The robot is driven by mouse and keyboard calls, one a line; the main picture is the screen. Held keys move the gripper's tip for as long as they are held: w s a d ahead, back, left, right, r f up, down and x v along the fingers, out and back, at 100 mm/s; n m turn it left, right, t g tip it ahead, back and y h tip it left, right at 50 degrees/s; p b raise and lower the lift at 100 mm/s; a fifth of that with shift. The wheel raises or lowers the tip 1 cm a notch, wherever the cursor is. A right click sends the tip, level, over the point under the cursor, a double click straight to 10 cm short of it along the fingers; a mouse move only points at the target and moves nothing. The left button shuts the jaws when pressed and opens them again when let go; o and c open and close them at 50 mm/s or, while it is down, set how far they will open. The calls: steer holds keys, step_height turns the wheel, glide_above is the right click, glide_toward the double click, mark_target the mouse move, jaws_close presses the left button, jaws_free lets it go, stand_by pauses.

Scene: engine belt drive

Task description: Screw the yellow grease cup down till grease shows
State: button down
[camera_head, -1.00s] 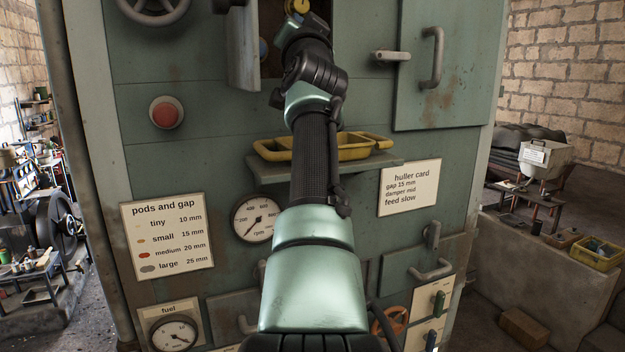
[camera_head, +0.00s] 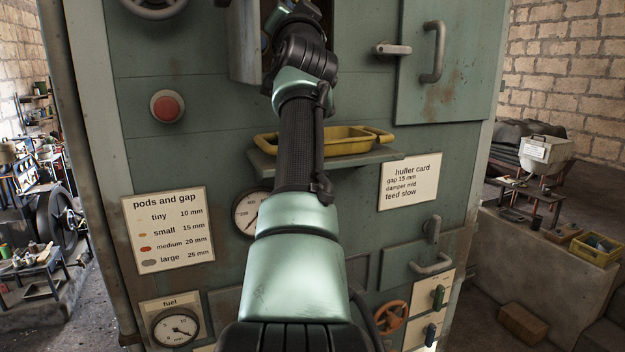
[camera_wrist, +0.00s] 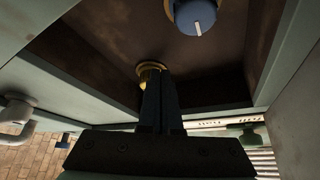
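The yellow grease cup (camera_wrist: 147,72) shows in the wrist view on the brown back wall of an open recess, partly hidden behind my fingertips. My gripper (camera_wrist: 160,76) points into the recess, its two dark fingers close together with no clear gap between them. The cup's yellow edge sticks out left of the fingers; I cannot tell whether they touch it. No grease can be made out. In the head view my gripper is at the top edge, in front of the recess, and the yellow cup is not visible.
A blue cup (camera_wrist: 195,14) with a white mark sits above and right of the yellow one. The recess walls are close around my gripper. An open door (camera_head: 243,42) stands left of the recess. A yellow tray (camera_head: 345,140) lies on a shelf below.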

steer(key=shift+s+r, duration=0.1)
steer(key=shift+r, duration=0.1)
steer(key=shift+s+f+b, duration=0.5)
steer(key=shift+f+b, duration=0.05)
steer(key=shift+b, duration=0.7)
steer(key=s+b, duration=0.1)
steer(key=b, duration=0.1)
steer(key=s+d+b, duration=0.1)
steer(key=s+b, duration=0.1)
steer(key=s+d+b, duration=0.1)
steer(key=b, duration=0.1)
steer(key=shift+s+r+b, duration=0.15)
steer(key=shift+s+b, duration=0.15)
steer(key=shift+b, duration=0.05)
